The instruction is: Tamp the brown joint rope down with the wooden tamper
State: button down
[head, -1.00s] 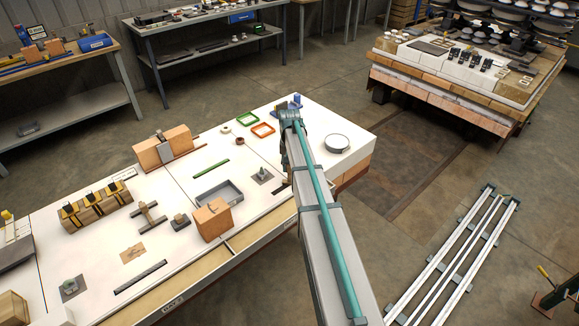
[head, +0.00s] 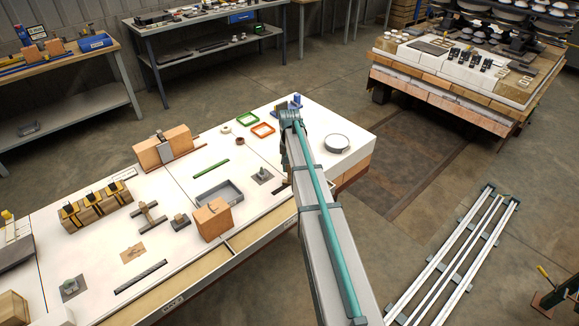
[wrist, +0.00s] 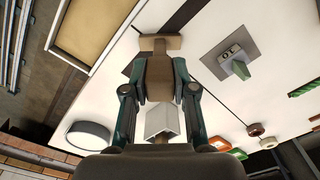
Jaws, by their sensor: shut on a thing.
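My gripper (wrist: 160,92) is shut on the wooden tamper (wrist: 159,78), a brown wooden piece between the two fingers. A wider tan end (wrist: 155,44) shows just beyond the fingers and looks like part of it. In the head view my arm hides the gripper and the tamper, over the right part of the white table (head: 300,108). I cannot pick out the brown joint rope in either view. An orange-tan block (head: 212,220) with a dark mark on top stands near the front edge. Whether it holds the rope is too small to tell.
A grey tray (head: 220,192) and a small plate with an upright piece (head: 262,175) lie left of my arm. A round dish (head: 337,143) sits to its right. Coloured frames (head: 262,130) lie behind.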

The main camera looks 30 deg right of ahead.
jog(key=shift+r+p, duration=1.8)
jog(key=shift+r, duration=1.65)
jog(key=shift+f, duration=0.15)
